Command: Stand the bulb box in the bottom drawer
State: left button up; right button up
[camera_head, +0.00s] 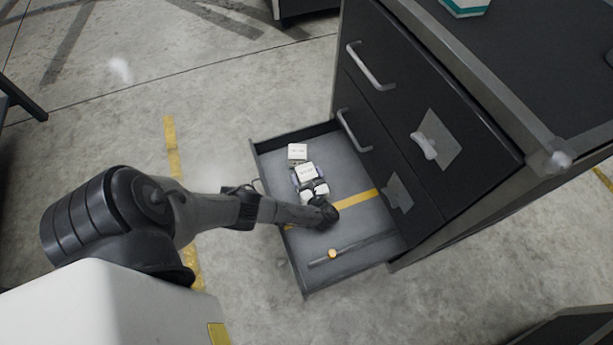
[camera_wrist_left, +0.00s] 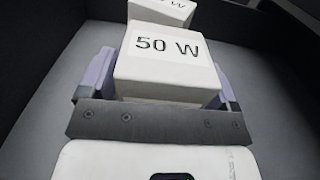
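The bulb box (camera_head: 306,174) is a small white box with a dark printed label. In the left wrist view the bulb box (camera_wrist_left: 168,62) reads "50 W". Its label faces up towards the camera, and its base is hidden. My left gripper (camera_head: 305,180) reaches down into the open bottom drawer (camera_head: 358,222). Its purple-padded fingers lie against both sides of the box, shut on it. I cannot tell whether the box touches the drawer floor. My right gripper is not in view.
A second white box (camera_head: 297,152) stands just beyond the held one, near the drawer's far wall. A yellow stripe (camera_head: 355,199) crosses the drawer floor. A dark rod (camera_head: 352,249) and a small orange round thing (camera_head: 332,253) are in its nearer part. The cabinet (camera_head: 430,110) rises at right.

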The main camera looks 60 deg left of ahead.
pick_arm(q)
jog(key=shift+o, duration=0.6)
jog(key=shift+r, duration=0.1)
jog(key=shift+d+r, duration=0.1)
jog(key=shift+d, duration=0.05)
jog(key=shift+s+d+p, duration=0.15)
jog(key=shift+d+p, duration=0.35)
jog(key=shift+d, duration=0.8)
jog(key=shift+s+d+p, duration=0.1)
jog(key=shift+d+p, duration=0.4)
jog(key=shift+d, duration=0.8)
